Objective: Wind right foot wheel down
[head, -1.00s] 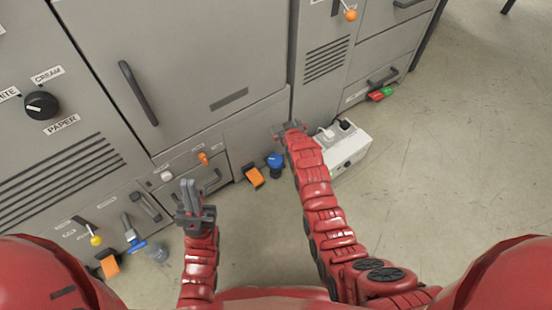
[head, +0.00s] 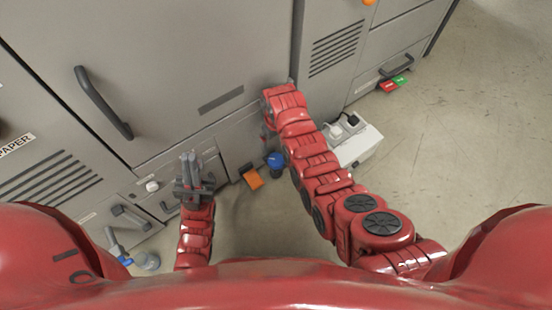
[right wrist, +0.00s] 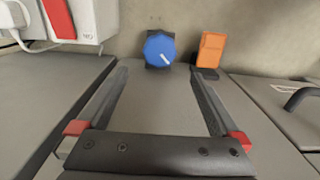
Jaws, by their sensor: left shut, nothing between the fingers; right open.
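The right foot wheel, a blue knob (head: 275,160), is low at the foot of the grey cabinet, between an orange pedal (head: 252,176) and a white box. In the right wrist view the blue wheel (right wrist: 160,49) shows a white pointer mark and appears ahead of the fingertips. My right gripper (right wrist: 159,72) is open and empty, apart from the wheel, with the wheel roughly centred in line with its gap. In the head view my right arm mostly hides this gripper. My left gripper (head: 190,158) is shut and empty, in front of the cabinet's lower drawers.
The white box (head: 358,145) with plugs stands right of the wheel, close to my right arm. Red and green pedals (head: 393,84) are farther right. Open floor lies to the right.

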